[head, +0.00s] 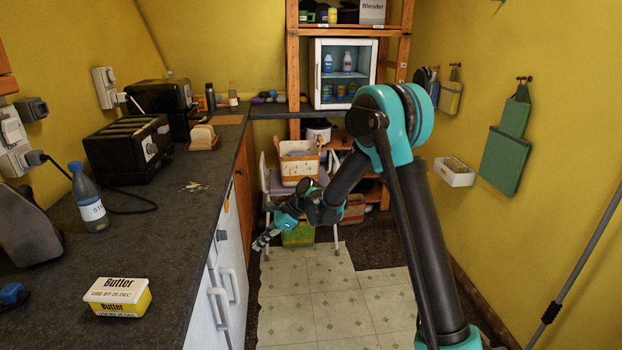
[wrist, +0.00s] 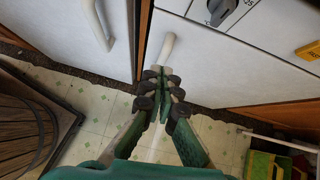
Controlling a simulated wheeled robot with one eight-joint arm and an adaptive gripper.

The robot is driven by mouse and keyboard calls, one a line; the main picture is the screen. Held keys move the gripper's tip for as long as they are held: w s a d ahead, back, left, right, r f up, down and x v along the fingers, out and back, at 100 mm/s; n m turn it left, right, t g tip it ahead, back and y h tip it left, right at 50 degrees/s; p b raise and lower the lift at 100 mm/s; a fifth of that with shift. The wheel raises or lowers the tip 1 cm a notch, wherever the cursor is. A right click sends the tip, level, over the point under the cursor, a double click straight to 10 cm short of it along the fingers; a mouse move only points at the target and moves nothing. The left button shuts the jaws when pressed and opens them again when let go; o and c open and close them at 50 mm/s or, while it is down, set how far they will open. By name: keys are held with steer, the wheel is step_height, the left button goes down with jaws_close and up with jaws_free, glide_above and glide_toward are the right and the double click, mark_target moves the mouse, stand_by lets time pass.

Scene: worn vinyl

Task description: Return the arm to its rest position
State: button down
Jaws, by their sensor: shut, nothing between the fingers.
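My arm, teal and black, reaches forward from the lower right in the head view. My gripper (head: 264,241) hangs beyond the counter's right edge, near the white cabinet fronts. In the wrist view its fingers (wrist: 162,78) are shut together with nothing between them. A white handle (wrist: 168,46) shows just past the fingertips; I cannot tell whether they touch it.
The dark counter (head: 190,225) on the left bears toasters (head: 128,149), a bottle (head: 88,200) and a butter tub (head: 118,297). A white chair (head: 337,235) and shelves (head: 293,70) stand ahead. Tiled floor (head: 330,300) lies open. A pole (head: 580,265) leans at right.

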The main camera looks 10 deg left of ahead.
steer(key=s+d+r+n+t+h, duration=0.2)
steer(key=d+r+n, duration=0.1)
steer(key=d, duration=0.9)
steer(key=s+d+r+n+t+h, duration=0.1)
steer(key=s+d+r+n+t, duration=0.15)
steer(key=d, duration=0.95)
steer(key=s+d+f+n+t+h, duration=0.1)
steer(key=s+d+n+h, duration=0.1)
steer(key=s+d+n, duration=0.2)
steer(key=s+d+f+n+t+h, duration=0.1)
steer(key=s+d+f+n+h, duration=0.1)
steer(key=s+d, duration=0.8)
steer(key=d+n+h, duration=0.1)
steer(key=d+n, duration=0.1)
steer(key=d, duration=0.6)
steer(key=shift+s+f, duration=0.15)
steer(key=shift+s, duration=0.05)
